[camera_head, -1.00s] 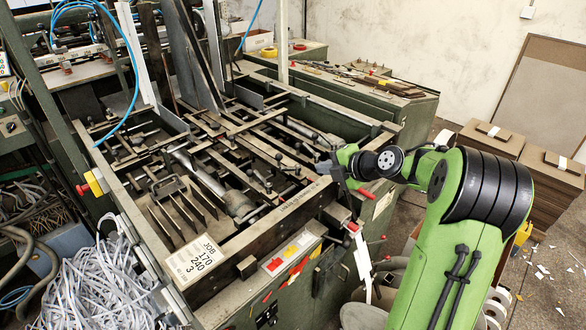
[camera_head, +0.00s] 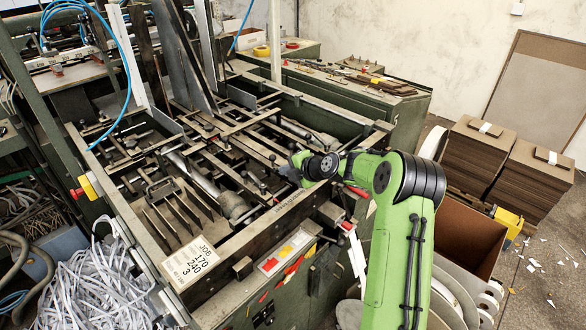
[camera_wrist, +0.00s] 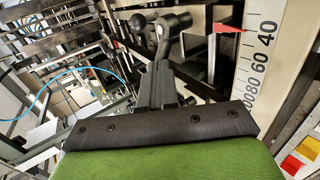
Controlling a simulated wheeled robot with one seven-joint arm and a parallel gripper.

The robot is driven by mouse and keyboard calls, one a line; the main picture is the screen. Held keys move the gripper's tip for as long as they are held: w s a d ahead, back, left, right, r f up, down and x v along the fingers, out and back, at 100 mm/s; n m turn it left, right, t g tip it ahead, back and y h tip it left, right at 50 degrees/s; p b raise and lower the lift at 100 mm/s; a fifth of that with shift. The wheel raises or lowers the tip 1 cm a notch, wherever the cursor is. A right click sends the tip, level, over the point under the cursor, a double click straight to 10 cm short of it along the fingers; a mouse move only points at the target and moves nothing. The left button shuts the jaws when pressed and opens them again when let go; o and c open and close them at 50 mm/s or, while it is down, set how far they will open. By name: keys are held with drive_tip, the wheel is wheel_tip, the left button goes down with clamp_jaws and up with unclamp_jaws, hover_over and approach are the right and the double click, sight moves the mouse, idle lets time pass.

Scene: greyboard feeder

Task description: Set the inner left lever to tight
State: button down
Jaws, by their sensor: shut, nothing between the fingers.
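In the wrist view, a dark lever with a round black ball knob (camera_wrist: 139,24) stands just beyond my gripper (camera_wrist: 158,82), beside a thick round-ended dark part (camera_wrist: 178,22). I cannot tell whether this is the inner left lever, nor whether my fingers touch it. In the head view, my gripper (camera_head: 287,173) is over the near right part of the feeder frame (camera_head: 243,228), small and partly hidden by my green wrist. It is shut and empty. Several small ball-knobbed levers show among the bars inside the frame; no tight marking is readable.
A white scale (camera_wrist: 257,60) with a red pointer (camera_wrist: 229,28) is right of my gripper in the wrist view. A JOB card (camera_head: 190,262) lies on the frame's near corner. Red-tipped handles (camera_head: 347,226) stick out at the front. Cardboard stacks (camera_head: 480,150) stand at right.

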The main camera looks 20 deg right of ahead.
drive_tip(key=shift+w+a+f+m+h+b, duration=0.2)
drive_tip(key=shift+m+h+b, duration=0.4)
drive_tip(key=shift+b, duration=0.65)
drive_tip(key=m+h+b, duration=0.1)
drive_tip(key=w+a+m+h+b, duration=0.1)
drive_tip(key=m+h+b, duration=0.1)
drive_tip(key=w+m+h+b, duration=0.1)
drive_tip(key=m+h, duration=0.1)
drive_tip(key=shift+a+r+t+b, duration=0.15)
drive_tip(key=shift+a+t+b, duration=0.15)
drive_tip(key=shift+b, duration=0.1)
drive_tip(key=m+h, duration=0.1)
drive_tip(key=w+m+g+h+p, duration=0.1)
drive_tip(key=m+h, duration=0.1)
drive_tip(key=shift+a+r, duration=0.1)
drive_tip(key=shift+r, duration=0.1)
drive_tip(key=m+g+h+p, duration=0.1)
drive_tip(key=p, duration=0.1)
drive_tip(key=w+m+g+h+p, duration=0.1)
drive_tip(key=m+p, duration=0.1)
drive_tip(key=w+d+m+g+h+p, duration=0.1)
drive_tip(key=p, duration=0.1)
drive_tip(key=shift+w+m+h+p, duration=0.1)
drive_tip(key=shift+m+h+p, duration=0.3)
drive_tip(key=shift+w+f, duration=0.1)
